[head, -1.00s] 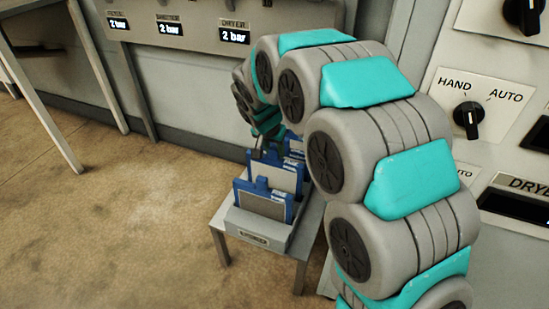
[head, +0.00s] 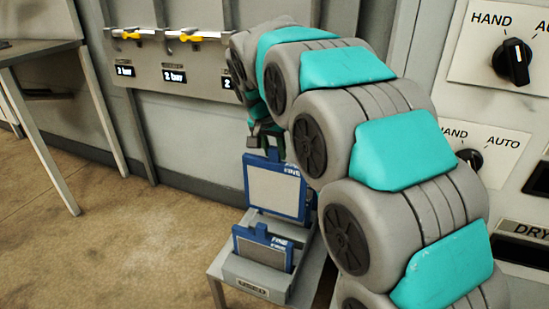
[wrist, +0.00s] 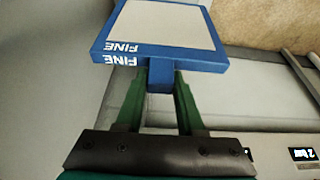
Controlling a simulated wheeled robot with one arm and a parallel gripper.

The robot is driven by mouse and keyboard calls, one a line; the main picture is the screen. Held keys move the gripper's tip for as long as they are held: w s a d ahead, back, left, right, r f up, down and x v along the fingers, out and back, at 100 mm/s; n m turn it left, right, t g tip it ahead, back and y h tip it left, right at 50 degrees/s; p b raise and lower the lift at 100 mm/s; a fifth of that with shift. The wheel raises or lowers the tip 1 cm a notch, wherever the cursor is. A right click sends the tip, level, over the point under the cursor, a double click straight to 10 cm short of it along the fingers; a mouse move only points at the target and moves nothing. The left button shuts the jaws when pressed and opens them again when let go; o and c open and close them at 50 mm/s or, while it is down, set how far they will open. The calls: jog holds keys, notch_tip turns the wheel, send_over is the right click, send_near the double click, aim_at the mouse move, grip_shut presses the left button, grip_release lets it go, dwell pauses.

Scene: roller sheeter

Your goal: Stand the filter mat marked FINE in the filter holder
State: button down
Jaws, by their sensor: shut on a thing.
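My gripper (head: 268,142) is shut on the top tab of a filter mat (head: 274,191) with a blue frame and pale grey middle. The mat hangs upright below my gripper, above the back of a grey box. In the wrist view the fingers (wrist: 160,88) grip the tab of the mat (wrist: 165,22), and its frame reads FINE. I cannot pick out the filter holder in these views.
The grey box (head: 252,277) stands on a small table (head: 216,268) and holds other blue-framed mats (head: 262,249). A panel with yellow-handled valves (head: 184,37) is behind. A control cabinet with HAND/AUTO knobs (head: 513,62) is at right. Floor at left is clear.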

jog(key=shift+r+p, duration=1.6)
jog(key=shift+r, duration=3.15)
